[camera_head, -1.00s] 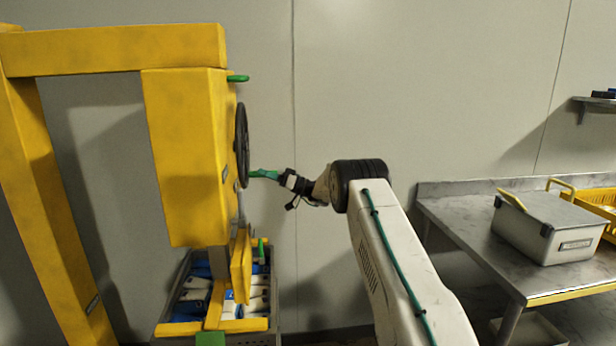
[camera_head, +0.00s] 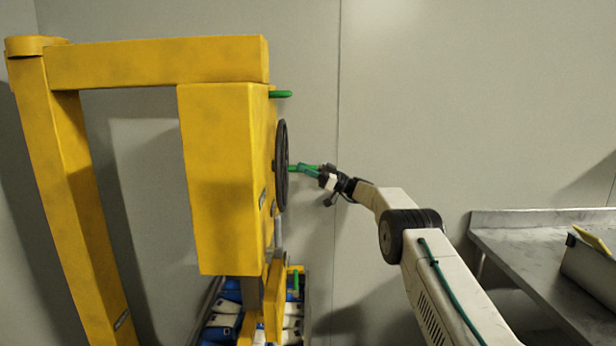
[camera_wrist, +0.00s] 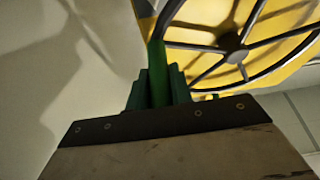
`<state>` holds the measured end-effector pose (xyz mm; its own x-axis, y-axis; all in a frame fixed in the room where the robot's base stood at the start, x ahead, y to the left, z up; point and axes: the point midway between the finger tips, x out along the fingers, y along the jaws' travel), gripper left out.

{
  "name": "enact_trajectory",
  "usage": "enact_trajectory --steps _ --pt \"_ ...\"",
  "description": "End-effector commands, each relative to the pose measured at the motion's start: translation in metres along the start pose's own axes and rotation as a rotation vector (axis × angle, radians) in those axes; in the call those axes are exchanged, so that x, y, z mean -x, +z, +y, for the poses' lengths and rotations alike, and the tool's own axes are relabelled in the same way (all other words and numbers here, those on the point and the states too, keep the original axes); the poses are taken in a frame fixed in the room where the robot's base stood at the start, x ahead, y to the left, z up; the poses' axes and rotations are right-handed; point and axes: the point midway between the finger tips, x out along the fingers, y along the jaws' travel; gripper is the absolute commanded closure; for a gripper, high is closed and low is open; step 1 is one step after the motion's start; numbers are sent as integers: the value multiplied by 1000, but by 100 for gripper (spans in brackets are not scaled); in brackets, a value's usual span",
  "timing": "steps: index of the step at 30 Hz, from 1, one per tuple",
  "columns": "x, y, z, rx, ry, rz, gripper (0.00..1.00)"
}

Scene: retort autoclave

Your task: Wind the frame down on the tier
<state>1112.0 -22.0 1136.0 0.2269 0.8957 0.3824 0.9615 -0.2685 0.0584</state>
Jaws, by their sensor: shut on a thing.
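A yellow frame (camera_head: 215,180) stands at the left in the head view, with a black spoked handwheel (camera_head: 282,165) on its right side. The handwheel also shows in the wrist view (camera_wrist: 233,40), with its spokes and hub. A green crank handle (camera_wrist: 157,72) sticks out from the wheel's rim. My gripper (camera_head: 312,169) is shut on this handle, its green fingers on both sides of it. Below the frame is the tier of pouches (camera_head: 225,320), blue and white, in a tray. The frame's lower part hides some of them.
A green lever (camera_head: 281,94) sticks out at the frame's upper right. A steel table (camera_head: 530,265) stands at the right with a grey box (camera_head: 590,268) on it. The wall behind is bare.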

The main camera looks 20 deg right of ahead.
Motion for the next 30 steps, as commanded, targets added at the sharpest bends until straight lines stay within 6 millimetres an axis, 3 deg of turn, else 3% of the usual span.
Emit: enact_trajectory --steps 6,22,23,25,30 --pt "-3 -11 0 0 1 1 100" --pt "-2 -15 0 1 3 0 100" --pt "-2 -15 1 2 3 0 76" --pt "-2 -15 0 2 2 0 57" --pt "-1 -14 1 1 3 0 57"
